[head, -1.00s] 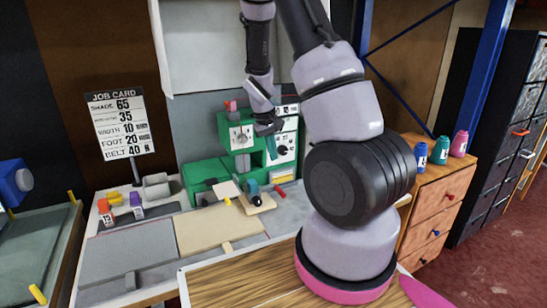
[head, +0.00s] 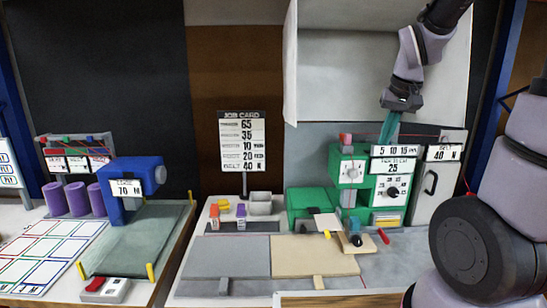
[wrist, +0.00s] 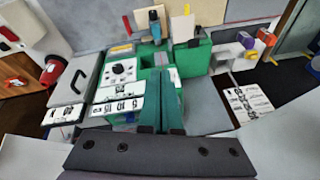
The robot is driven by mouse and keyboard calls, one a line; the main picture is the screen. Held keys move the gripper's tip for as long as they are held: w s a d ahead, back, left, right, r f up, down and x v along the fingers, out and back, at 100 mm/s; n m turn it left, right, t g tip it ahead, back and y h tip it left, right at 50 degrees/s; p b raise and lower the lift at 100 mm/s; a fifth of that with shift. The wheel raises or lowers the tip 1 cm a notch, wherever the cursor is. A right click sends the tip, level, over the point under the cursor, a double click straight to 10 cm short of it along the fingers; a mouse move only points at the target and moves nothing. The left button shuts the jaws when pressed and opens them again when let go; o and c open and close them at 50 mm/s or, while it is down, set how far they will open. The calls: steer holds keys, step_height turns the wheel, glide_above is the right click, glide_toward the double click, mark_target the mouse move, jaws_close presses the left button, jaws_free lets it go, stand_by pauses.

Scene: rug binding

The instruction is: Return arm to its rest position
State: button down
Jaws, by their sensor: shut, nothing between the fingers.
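My gripper (head: 388,132) hangs from my arm at the upper right of the head view, pointing down. Its two teal fingers are together with nothing between them. In the wrist view the fingers (wrist: 160,105) lie side by side in the middle. In the head view they overlap the upper part of the green machine (head: 300,203), by its number panel; I cannot tell how far apart they are in depth. The green machine also shows behind the fingers in the wrist view (wrist: 192,62). My arm's lower links fill the right edge of the head view.
The job card (head: 242,142) stands left of the machine. A grey panel (head: 228,257) and a beige panel (head: 315,255) lie on the bench in front. A blue machine (head: 130,188) stands further left. A grey unit with a black handle (head: 430,183) stands right of the green machine.

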steer(key=s+a+r+m+t+y, duration=0.1)
steer(key=s+a+r+t, duration=0.2)
steer(key=s+r, duration=0.7)
steer(key=s+a, duration=0.1)
steer(key=s, duration=0.2)
steer(key=shift+s+a+r+m, duration=0.25)
steer(key=shift+r+m, duration=0.05)
steer(key=shift+w+y, duration=0.1)
steer(key=shift+y, duration=0.2)
